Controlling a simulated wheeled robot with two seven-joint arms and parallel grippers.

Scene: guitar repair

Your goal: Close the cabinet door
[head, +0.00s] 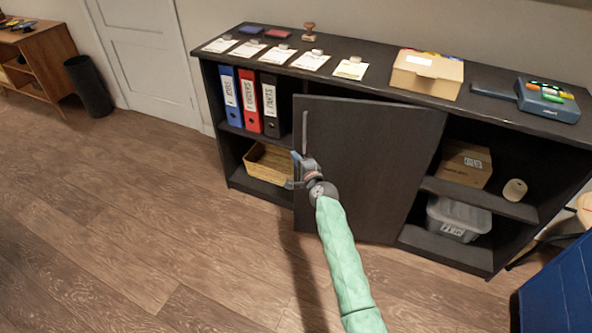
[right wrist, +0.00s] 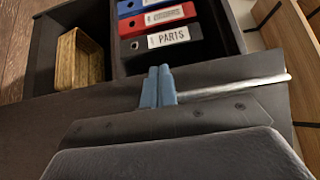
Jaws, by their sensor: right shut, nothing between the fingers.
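The dark cabinet door (head: 365,165) stands partly open in the middle of the low black cabinet (head: 470,115), angled out from its front. A thin upright metal handle (head: 304,131) is near its left edge; it also shows in the right wrist view (right wrist: 235,87). My right gripper (head: 297,170) is at the door's left edge, by the handle's lower end. In the right wrist view its blue fingertips (right wrist: 158,87) are together, beside the end of the handle bar, with nothing between them. Whether they touch the door or handle I cannot tell. My left gripper is out of view.
Left of the door are binders (head: 249,101) and a wicker basket (head: 268,163). The right bay holds a cardboard box (head: 463,165) and a plastic bin (head: 457,217). A blue object (head: 555,290) stands at the lower right. The wooden floor at left is clear.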

